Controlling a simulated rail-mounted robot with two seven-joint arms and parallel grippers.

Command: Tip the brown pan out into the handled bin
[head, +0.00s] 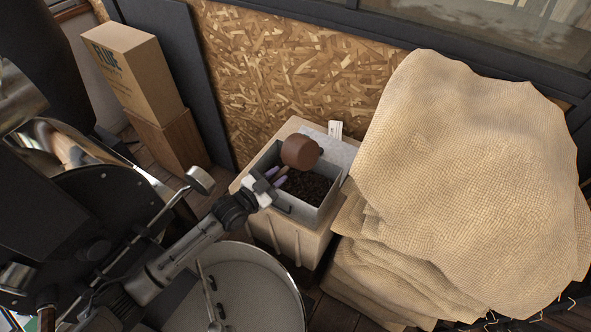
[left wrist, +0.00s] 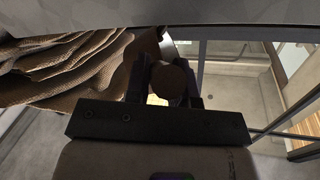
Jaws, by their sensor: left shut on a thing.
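The brown pan (head: 300,152) is in the air above the handled bin (head: 331,208). It looks tipped onto its side, and I cannot see into its opening. My left gripper (head: 278,181) is shut on the pan's handle, just below and left of the pan's body. In the left wrist view, a round brown part (left wrist: 172,86) shows between the dark fingers; I cannot tell whether it is handle or body. The bin is an open grey box with dark beans (head: 308,187) inside. My right gripper is out of view.
A pale crate or stand (head: 262,226) surrounds the bin. Stacked burlap sacks (head: 455,180) rise close on the right. A round metal cooling tray (head: 255,285) of the roaster is in front. A chipboard wall (head: 270,75) is behind, and cardboard boxes (head: 138,75) stand left.

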